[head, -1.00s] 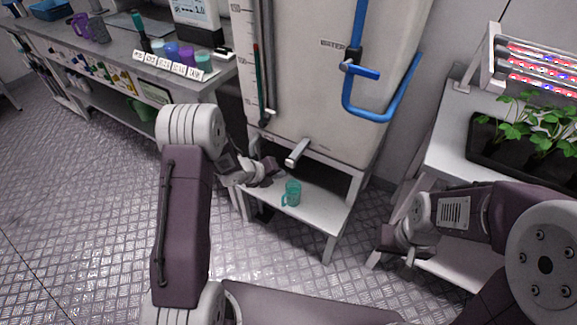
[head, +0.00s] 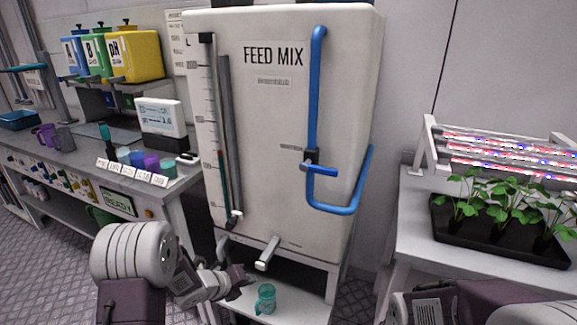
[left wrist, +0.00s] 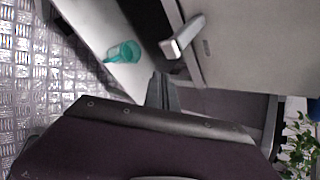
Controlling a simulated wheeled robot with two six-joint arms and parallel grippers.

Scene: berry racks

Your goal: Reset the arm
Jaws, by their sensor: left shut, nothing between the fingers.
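My left gripper (head: 238,277) is shut and empty in the head view. It is in front of the feed mix tank, to the left of the metal spout (head: 267,253) and above and left of a teal cup (head: 265,299). In the left wrist view, the shut fingers (left wrist: 162,92) point toward the spout (left wrist: 183,37), and the teal cup (left wrist: 123,52) is at upper left, apart from them. My right arm shows only in part at the bottom right of the head view; its gripper is out of the frame.
The feed mix tank (head: 285,130) has a blue pipe and valve. The cup stands on the low white shelf (head: 238,306) under it. A lab bench (head: 187,180) with cups and labels is at left. A plant tray (head: 470,240) sits under lights at right.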

